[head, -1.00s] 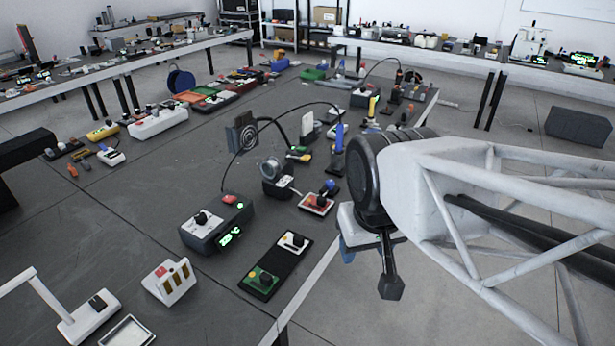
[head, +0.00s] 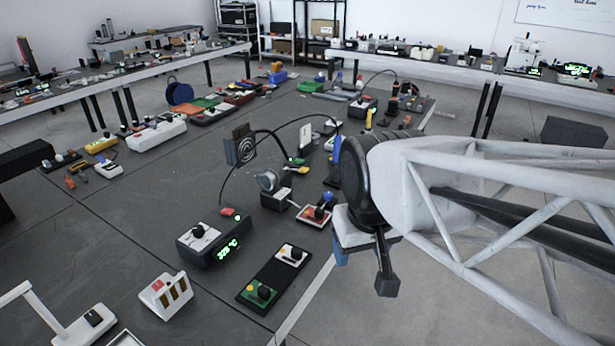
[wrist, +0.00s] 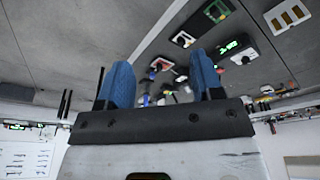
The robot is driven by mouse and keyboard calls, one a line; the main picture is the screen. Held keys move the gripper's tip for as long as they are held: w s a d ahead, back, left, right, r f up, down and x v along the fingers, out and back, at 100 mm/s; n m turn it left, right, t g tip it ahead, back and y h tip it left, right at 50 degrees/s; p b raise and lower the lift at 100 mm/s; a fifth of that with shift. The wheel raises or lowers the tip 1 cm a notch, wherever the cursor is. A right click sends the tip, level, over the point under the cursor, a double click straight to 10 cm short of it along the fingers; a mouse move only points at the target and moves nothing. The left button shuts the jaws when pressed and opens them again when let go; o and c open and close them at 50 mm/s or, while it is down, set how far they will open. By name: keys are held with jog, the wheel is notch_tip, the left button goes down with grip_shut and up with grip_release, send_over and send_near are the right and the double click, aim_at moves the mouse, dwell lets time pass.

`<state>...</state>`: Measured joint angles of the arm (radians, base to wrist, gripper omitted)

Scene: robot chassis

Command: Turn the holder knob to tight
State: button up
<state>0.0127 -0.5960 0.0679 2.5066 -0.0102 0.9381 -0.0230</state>
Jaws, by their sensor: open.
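My gripper (wrist: 161,62) is open and empty in the wrist view, its two blue fingers spread apart. In the head view the arm hangs beyond the table's right edge, with a blue finger (head: 340,254) partly visible below it. A black panel (head: 266,276) at the near table edge carries a black knob on a green plate (head: 264,293) and one on a white plate (head: 292,254). A grey box with a green display (head: 228,250) has another black knob (head: 198,231). I cannot tell which knob is the holder knob; no tight marking is readable.
A small red-and-white panel (head: 316,215) lies near the right edge.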

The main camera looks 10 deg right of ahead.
jog(key=w+d+r+n, duration=0.1)
jog(key=w+d+n, duration=0.15)
jog(key=w, duration=1.25)
jog(key=n+g, duration=0.3)
jog(key=n, duration=0.6)
send_over(328, 194)
notch_tip(328, 194, down, 23)
jog(key=shift+s+a+f, duration=0.1)
jog(key=shift+w+f, duration=0.3)
jog(key=shift+f, duration=0.05)
jog(key=shift+f, duration=3.95)
